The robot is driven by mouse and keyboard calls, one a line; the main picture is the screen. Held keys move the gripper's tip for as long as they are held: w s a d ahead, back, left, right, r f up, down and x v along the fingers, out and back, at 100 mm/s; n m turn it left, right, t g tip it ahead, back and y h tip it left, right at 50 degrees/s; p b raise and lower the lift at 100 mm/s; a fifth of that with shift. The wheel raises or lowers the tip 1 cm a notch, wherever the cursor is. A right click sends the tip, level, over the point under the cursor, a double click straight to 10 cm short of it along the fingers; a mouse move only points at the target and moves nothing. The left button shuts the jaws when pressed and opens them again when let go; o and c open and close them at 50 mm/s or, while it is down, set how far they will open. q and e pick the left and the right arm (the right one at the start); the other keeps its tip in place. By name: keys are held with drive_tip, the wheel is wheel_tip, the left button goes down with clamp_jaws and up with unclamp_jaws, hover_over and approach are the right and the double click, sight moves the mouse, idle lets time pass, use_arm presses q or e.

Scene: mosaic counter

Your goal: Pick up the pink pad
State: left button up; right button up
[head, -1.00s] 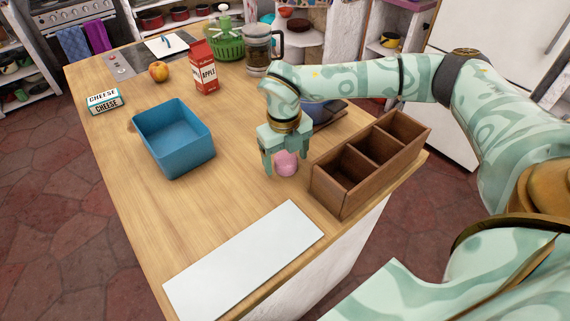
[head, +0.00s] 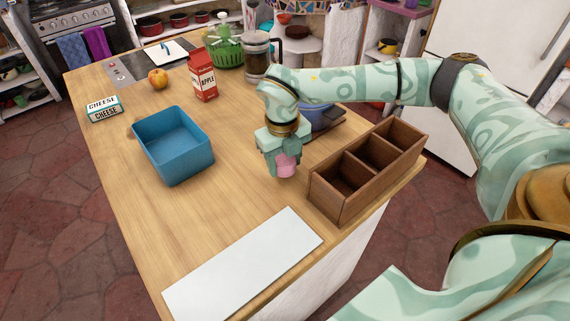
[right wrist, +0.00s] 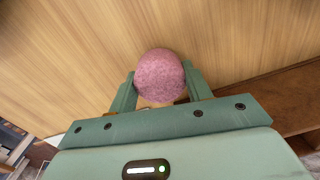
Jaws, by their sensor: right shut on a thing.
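The pink pad (head: 286,166) is a small round pink thing between the fingers of my right gripper (head: 279,170), left of the wooden box. In the right wrist view the pad (right wrist: 160,75) shows a speckled round face, with the right gripper's fingers (right wrist: 160,90) pressed on its two sides. The gripper is shut on it. I cannot tell for sure how far the pad is above the counter. My left gripper is not in view.
A wooden box with compartments (head: 338,206) stands close to the right of the gripper. A blue bin (head: 177,168) is to the left, a white board (head: 243,268) in front. An apple juice carton (head: 203,76), a cheese box (head: 104,109) and a coffee press (head: 257,56) stand farther back.

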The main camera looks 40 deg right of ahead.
drive_tip(key=w+a+r+p, duration=0.1)
drive_tip(key=w+a+r, duration=0.5)
drive_tip(key=a+r, duration=0.5)
drive_tip(key=shift+a+p, duration=0.3)
drive_tip(key=shift+a, duration=0.55)
